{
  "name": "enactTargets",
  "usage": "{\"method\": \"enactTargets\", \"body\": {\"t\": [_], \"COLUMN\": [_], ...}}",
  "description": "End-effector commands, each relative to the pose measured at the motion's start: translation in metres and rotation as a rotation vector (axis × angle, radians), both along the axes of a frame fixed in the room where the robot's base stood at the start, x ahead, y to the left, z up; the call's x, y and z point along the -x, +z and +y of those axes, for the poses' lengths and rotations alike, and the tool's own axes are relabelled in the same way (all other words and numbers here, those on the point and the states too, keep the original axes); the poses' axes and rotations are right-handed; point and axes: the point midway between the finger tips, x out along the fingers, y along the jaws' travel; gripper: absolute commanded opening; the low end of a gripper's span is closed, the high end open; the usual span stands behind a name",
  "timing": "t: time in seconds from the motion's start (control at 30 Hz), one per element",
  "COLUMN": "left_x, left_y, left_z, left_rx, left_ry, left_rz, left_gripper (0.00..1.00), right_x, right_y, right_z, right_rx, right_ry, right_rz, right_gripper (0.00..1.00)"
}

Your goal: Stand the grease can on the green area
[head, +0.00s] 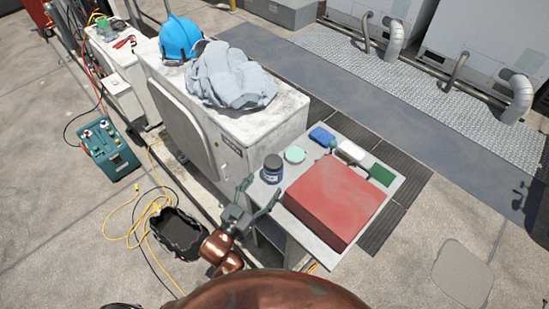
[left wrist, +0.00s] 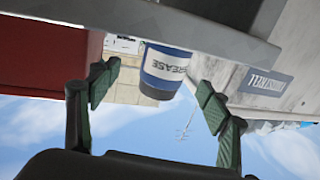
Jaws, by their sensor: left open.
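The grease can (head: 272,169), a small dark blue jar with a black lid and pale label band, stands upright at the left edge of a grey table. In the left wrist view the can (left wrist: 166,70) appears upside down, its GREASE label showing. A dark green rectangle (head: 382,174) lies at the table's right corner. My left gripper (head: 261,191) is open and empty, just on the near side of the can; in its wrist view the fingertips (left wrist: 158,80) flank the can, with no clear contact. My right gripper is not in view.
A big red box (head: 336,200) fills the table's near right part. A mint disc (head: 295,155), a blue block (head: 321,137) and a white item (head: 351,151) lie behind it. A white condenser unit (head: 225,115) with grey cloth (head: 230,77) and blue helmet (head: 179,38) stands left.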

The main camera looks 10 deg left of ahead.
Motion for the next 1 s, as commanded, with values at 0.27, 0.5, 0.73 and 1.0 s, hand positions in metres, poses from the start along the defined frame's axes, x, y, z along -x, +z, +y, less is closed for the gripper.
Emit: {"method": "enactTargets", "body": {"t": [0.27, 0.5, 0.73, 1.0], "left_x": [-0.022, -0.052, -0.073, -0.074], "left_y": [0.002, 0.007, 0.006, 0.006], "left_z": [-0.004, -0.008, -0.016, -0.017], "left_rx": [0.003, 0.002, 0.002, 0.002], "left_ry": [0.007, 0.010, 0.009, 0.007], "left_rz": [-0.008, -0.010, -0.007, -0.007], "left_gripper": [0.71, 0.71, 0.71, 0.68], "right_x": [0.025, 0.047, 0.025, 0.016], "right_y": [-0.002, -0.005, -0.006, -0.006], "right_z": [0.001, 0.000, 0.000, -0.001], "right_rx": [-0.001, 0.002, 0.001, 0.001], "right_ry": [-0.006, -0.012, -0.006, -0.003], "right_rz": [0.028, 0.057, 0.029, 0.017], "right_gripper": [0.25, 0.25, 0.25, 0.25]}}
